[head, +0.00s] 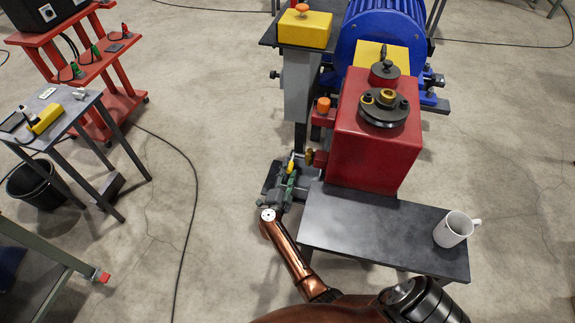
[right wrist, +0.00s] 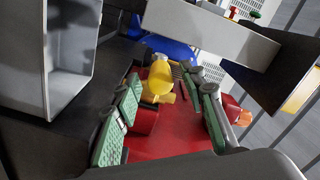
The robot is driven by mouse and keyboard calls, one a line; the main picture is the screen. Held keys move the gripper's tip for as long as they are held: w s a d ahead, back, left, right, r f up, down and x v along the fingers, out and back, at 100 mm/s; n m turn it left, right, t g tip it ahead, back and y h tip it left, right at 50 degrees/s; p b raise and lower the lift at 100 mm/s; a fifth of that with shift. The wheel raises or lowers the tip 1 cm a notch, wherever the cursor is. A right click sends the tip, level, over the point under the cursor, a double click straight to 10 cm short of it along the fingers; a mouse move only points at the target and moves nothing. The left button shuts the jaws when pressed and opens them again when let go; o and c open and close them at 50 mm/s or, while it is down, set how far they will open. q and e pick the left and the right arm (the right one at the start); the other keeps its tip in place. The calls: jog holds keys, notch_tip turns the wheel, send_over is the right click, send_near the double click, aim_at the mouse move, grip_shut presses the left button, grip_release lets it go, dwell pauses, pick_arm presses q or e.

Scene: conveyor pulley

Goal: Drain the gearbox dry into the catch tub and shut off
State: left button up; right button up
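The red gearbox (head: 375,135) stands on the dark bench with a round black cap on top. A small brass-yellow drain fitting (head: 310,158) sticks out of its lower left side. My right gripper (head: 289,178) is beside this fitting, low at the gearbox's left. In the right wrist view its green-padded fingers (right wrist: 168,115) are apart, with a yellow valve handle (right wrist: 160,78) between and beyond them; I see no clear contact. A grey open box (right wrist: 70,60), likely the catch tub, shows at the left of that view. Its fill is hidden. My left gripper is not in view.
A white mug (head: 453,229) stands on the right of the dark bench (head: 350,235). A blue motor (head: 380,35) and a yellow control box (head: 304,30) on a grey post are behind.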

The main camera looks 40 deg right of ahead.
jog(key=shift+x, duration=1.4)
jog(key=shift+c, duration=0.4)
grip_shut()
